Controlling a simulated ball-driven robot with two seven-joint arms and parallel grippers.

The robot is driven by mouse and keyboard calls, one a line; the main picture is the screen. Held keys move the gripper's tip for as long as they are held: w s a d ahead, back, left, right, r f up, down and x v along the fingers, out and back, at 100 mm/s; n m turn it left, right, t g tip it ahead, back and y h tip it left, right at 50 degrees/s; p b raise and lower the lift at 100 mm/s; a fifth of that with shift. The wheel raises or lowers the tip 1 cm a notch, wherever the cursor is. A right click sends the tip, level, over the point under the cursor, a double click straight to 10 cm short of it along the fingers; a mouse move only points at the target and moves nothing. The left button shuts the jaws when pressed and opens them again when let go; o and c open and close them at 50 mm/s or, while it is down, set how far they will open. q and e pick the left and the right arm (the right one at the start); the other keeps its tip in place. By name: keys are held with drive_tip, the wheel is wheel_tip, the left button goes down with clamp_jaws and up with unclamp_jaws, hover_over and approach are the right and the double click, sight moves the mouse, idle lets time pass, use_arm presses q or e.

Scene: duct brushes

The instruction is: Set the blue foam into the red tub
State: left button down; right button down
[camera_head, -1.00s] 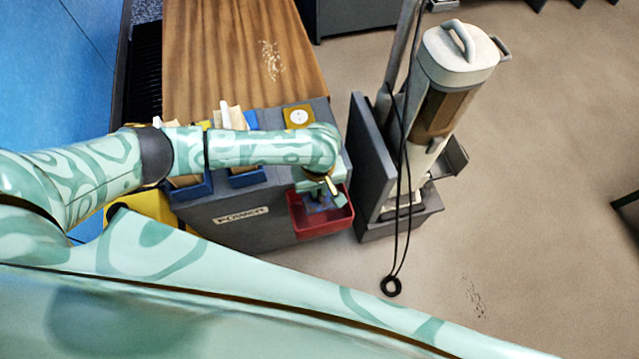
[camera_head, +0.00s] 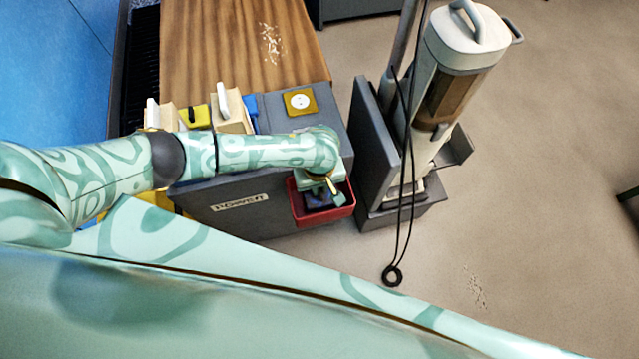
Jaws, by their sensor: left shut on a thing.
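The red tub (camera_head: 342,212) hangs at the right end of the front of the dark grey cabinet. My left gripper (camera_head: 327,194) points down over the tub's opening, and my left arm reaches across the cabinet from the left. The gripper is shut on the blue foam (camera_head: 318,203), a small dark blue piece seen below the fingers, within the tub's outline. Part of the foam is hidden by the gripper, and I cannot tell whether it touches the tub's floor. My right gripper is not in view.
On the cabinet (camera_head: 240,217) stand brushes with pale handles (camera_head: 229,112), a yellow block (camera_head: 195,116) and a yellow plate with a white dial (camera_head: 300,102). A vacuum cleaner (camera_head: 455,70) with a hanging black cord stands to the right. Floor further right is clear.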

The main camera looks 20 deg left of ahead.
use_arm(q)
drive_tip(key=c, duration=1.4)
unclamp_jaws()
drive_tip(key=shift+c, duration=0.2)
